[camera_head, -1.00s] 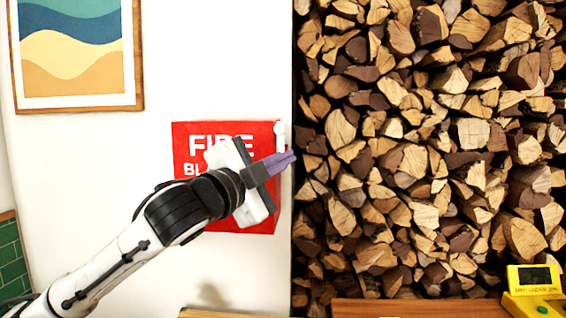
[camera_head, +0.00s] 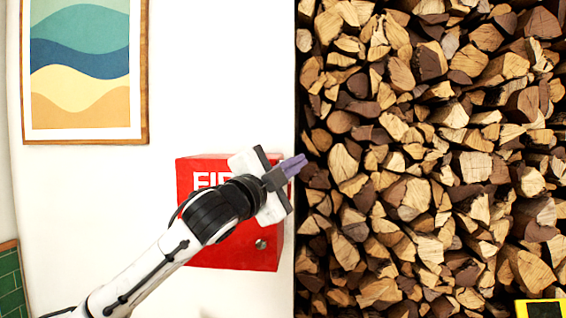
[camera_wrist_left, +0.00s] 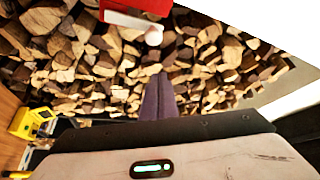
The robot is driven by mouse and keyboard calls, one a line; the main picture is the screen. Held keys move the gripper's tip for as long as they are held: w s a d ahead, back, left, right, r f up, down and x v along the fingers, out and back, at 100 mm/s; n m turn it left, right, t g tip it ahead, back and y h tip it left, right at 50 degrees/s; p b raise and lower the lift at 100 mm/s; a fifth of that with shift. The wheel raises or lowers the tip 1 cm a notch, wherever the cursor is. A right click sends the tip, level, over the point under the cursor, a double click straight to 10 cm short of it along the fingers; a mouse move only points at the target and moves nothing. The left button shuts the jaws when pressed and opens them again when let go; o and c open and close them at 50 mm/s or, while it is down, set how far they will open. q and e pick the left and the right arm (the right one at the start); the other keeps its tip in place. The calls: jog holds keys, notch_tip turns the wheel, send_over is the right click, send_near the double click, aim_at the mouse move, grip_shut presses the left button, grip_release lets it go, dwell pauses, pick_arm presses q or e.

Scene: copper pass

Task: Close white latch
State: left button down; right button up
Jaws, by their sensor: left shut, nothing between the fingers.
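A red wall box (camera_head: 262,225) with partly covered white lettering hangs on the white wall, left of the stacked firewood. A round metal knob (camera_head: 261,244) shows low on its front. In the left wrist view, a white latch bar (camera_wrist_left: 128,20) with a rounded end runs along the edge of the red box (camera_wrist_left: 146,6).
Stacked firewood (camera_head: 430,150) fills the right side. A framed wave picture (camera_head: 80,65) hangs upper left. A yellow device (camera_head: 541,308) is at the lower right edge and also shows in the left wrist view (camera_wrist_left: 30,122). Green tiles (camera_head: 10,280) are at lower left.

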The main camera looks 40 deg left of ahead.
pick_arm(q)
jog(key=shift+w+a+f+p, duration=0.1)
jog(key=shift+w+a+f, duration=0.15)
jog(key=shift+a, duration=0.35)
jog(key=shift+w+a+f+p, duration=0.15)
jog(key=shift+w+a, duration=0.15)
jog(key=shift+a, duration=0.25)
jog(key=shift+w+a+f+p, duration=0.1)
jog(key=shift+w+a+f, duration=0.15)
jog(key=shift+a, duration=0.35)
jog(key=shift+a+n+y+b, duration=0.2)
jog(key=shift+n+y+b, duration=0.2)
jog(key=shift+n+b, duration=0.3)
